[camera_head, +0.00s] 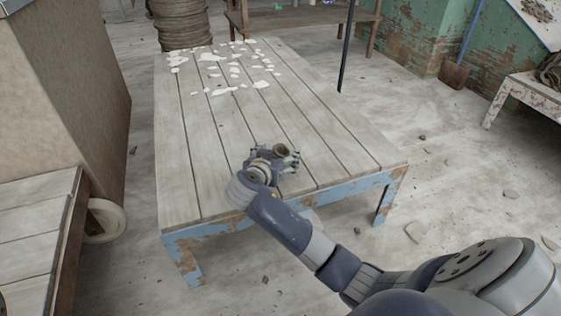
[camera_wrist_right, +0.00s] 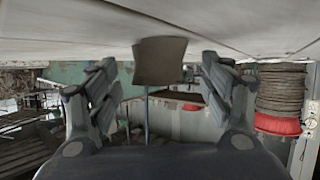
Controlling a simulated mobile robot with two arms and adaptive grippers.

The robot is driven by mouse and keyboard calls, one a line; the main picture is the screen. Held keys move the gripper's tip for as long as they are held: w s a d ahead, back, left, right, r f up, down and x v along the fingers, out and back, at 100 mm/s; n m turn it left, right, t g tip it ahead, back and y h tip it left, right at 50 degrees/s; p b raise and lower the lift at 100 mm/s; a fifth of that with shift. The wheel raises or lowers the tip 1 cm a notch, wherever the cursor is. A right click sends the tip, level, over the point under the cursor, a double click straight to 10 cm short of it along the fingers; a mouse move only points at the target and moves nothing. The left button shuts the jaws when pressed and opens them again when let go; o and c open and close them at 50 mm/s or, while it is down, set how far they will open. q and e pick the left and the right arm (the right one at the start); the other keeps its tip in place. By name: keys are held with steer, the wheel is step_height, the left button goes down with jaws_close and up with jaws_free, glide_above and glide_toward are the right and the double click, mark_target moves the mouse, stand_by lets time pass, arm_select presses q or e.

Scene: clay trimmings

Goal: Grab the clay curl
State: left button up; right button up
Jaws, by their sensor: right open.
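The clay curl (camera_wrist_right: 160,61) is a small brown piece with a curved, flared outline. In the right wrist view, which looks upside down, it stands against the pale table top between the two fingers, with a gap on each side. In the head view the curl (camera_head: 281,150) shows as a brown round shape at the gripper, near the table's front edge. My right gripper (camera_head: 284,158) is open and low over the planks; its fingers flank the curl in the wrist view (camera_wrist_right: 160,88). Its lower part is partly hidden by the gripper in the head view. My left gripper is not in view.
The plank table (camera_head: 190,200) has a worn blue frame. Several white flakes (camera_head: 210,57) lie at its far end; the middle is clear. A big tan block (camera_head: 60,90) and a wooden bench (camera_head: 30,220) stand at left. A low stand (camera_head: 515,92) is at right.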

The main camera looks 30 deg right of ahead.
steer(key=shift+b+x, duration=0.4)
steer(key=shift+x, duration=0.7)
steer(key=c, duration=1.2)
steer(key=shift+c, duration=0.2)
steer(key=shift+r, duration=0.1)
